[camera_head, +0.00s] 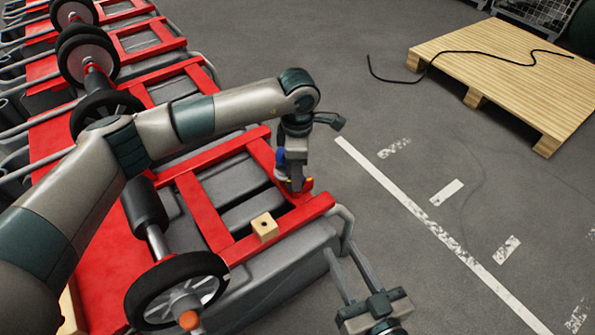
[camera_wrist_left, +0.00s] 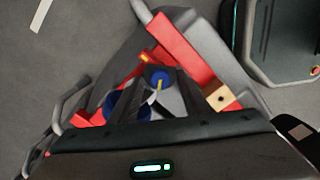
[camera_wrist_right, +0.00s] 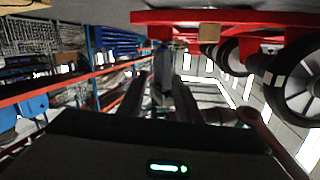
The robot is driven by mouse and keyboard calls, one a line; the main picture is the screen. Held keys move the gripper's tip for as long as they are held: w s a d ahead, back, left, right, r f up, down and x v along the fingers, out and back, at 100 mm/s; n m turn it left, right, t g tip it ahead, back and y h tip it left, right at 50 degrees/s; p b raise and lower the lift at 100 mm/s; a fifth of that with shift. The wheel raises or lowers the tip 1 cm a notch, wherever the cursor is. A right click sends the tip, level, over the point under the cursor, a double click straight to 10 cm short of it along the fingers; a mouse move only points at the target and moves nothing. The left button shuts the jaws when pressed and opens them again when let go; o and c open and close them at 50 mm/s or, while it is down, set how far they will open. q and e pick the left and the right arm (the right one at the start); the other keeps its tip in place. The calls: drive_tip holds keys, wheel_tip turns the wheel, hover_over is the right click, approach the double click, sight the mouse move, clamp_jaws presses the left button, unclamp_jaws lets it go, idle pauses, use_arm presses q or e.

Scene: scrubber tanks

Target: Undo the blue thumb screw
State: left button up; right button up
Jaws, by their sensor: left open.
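The blue thumb screw (camera_wrist_left: 160,76) shows as a round blue head between the fingers of my left gripper in the left wrist view, beside a thin yellow piece. My left gripper (camera_head: 295,187) is open and points down at the corner of a red frame (camera_head: 318,207). Its fingers hide most of that spot in the head view. I cannot tell whether they touch the screw. My right gripper (camera_head: 344,260) is at the lower right, beside the grey tank, with its two fingers apart and nothing seen between them.
A wooden block with a dark hole (camera_head: 265,228) sits on the frame near my left gripper. A wheel (camera_head: 177,290) stands at the lower left. More red-framed machines line the left. A wooden pallet (camera_head: 500,62) with a black cable lies at the upper right; the floor between is clear.

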use_arm(q)
wheel_tip(320, 180, up, 17)
drive_tip(key=p, duration=0.1)
drive_tip(key=shift+f, duration=0.15)
use_arm(e)
drive_tip(key=f+g, duration=0.1)
drive_tip(key=d+f, duration=0.1)
drive_tip(key=f, duration=0.1)
drive_tip(key=s+f+g, duration=0.1)
drive_tip(key=shift+d+f+g+h, duration=0.2)
drive_tip(key=shift+g+h, duration=0.1)
drive_tip(key=shift+h, duration=0.1)
